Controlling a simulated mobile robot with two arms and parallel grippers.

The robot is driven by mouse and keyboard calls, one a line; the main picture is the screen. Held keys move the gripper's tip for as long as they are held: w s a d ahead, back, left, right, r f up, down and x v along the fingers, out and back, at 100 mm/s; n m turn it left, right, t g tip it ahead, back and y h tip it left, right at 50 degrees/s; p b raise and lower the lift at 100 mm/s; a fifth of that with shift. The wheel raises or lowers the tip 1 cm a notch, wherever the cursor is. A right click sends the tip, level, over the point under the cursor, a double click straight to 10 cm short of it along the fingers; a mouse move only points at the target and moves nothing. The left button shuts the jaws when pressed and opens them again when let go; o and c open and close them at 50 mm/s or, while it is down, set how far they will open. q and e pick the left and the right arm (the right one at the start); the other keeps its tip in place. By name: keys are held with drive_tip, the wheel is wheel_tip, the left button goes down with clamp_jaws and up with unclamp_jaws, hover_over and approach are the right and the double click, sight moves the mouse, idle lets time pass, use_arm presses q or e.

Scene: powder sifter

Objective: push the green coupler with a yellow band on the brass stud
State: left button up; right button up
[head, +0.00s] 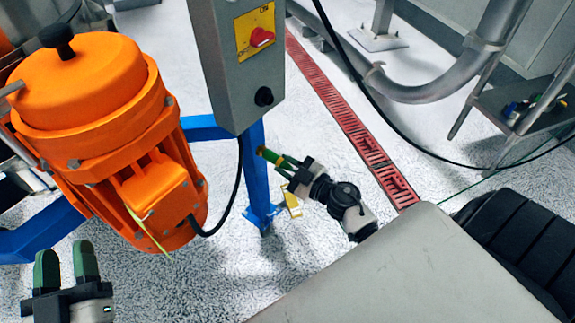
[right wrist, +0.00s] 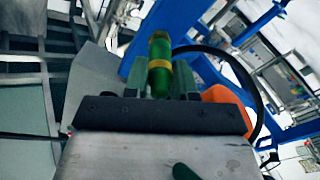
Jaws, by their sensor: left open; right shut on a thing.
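The green coupler (head: 271,157) sticks out from my right gripper (head: 289,168), pointing up and left in the head view. In the right wrist view the coupler (right wrist: 160,52) stands between the two fingers of my right gripper (right wrist: 160,80), with its yellow band around the middle. The right gripper is shut on it. My left gripper (head: 66,264) is open and empty at the lower left, its two green fingertips apart.
An orange motor (head: 90,130) stands at the left on a blue frame (head: 258,180). A grey switch box (head: 238,65) with a red knob hangs above and left of the coupler, and a black cable (head: 228,205) loops below it. A red floor grate (head: 345,120) runs behind.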

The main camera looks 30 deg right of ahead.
use_arm(q)
drive_tip(key=shift+w+a+f+g, duration=0.1)
drive_tip(key=shift+f+g, duration=0.3)
use_arm(e)
drive_tip(key=shift+w+a, duration=0.15)
drive_tip(key=shift+w, duration=0.3)
drive_tip(key=o, duration=1)
